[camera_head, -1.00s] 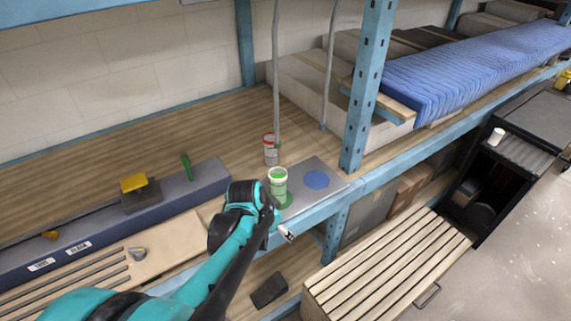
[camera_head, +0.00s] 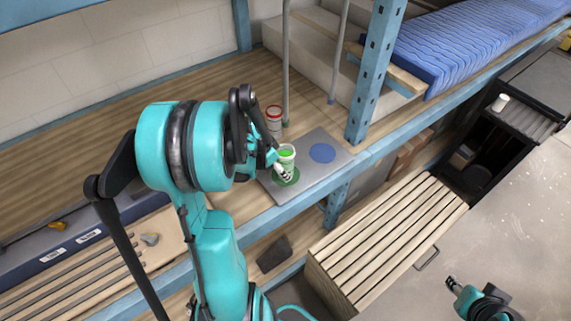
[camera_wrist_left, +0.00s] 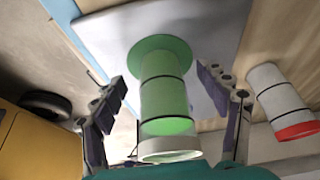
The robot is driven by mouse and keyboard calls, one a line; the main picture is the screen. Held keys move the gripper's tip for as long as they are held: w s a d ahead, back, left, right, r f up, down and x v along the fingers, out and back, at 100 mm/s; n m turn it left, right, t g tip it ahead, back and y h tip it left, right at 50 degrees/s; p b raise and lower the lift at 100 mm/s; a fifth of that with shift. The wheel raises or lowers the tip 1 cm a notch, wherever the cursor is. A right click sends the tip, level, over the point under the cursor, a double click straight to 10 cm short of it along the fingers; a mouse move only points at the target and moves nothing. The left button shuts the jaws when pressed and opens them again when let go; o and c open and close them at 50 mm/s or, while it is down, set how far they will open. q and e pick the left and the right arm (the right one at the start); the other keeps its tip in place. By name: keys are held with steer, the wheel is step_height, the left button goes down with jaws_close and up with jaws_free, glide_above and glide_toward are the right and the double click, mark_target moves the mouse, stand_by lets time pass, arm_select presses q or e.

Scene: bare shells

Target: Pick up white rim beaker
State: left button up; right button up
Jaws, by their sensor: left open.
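The white rim beaker (camera_head: 286,157), with green inside, stands upright on the green disc (camera_head: 291,177) of a grey plate on the shelf. In the left wrist view the beaker (camera_wrist_left: 168,110) is centred, its white rim towards the camera. My left gripper (camera_head: 280,172) is at the beaker's left side in the head view. In the left wrist view my left gripper (camera_wrist_left: 164,84) is open, one finger on each side of the beaker, with visible gaps. My right gripper (camera_head: 452,284) is low at the right, far from the beaker; its jaw state is unclear.
A red-rimmed beaker (camera_head: 274,118) stands close behind, also in the wrist view (camera_wrist_left: 280,100). The grey plate (camera_head: 322,178) has a free blue disc (camera_head: 322,153). A thin post (camera_head: 286,70) and a blue upright (camera_head: 375,75) stand nearby. A slatted bench (camera_head: 385,240) is below.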

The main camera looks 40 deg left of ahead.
arm_select(q)
steer(key=w, duration=0.1)
steer(key=w+d, duration=0.1)
steer(key=w, duration=0.1)
steer(key=w+f, duration=0.1)
steer(key=shift+w+d, duration=0.25)
steer(key=shift+w, duration=0.15)
steer(key=shift+f, duration=0.1)
steer(key=shift+c, duration=0.3)
steer(key=c, duration=1.3)
steer(key=shift+c, duration=0.4)
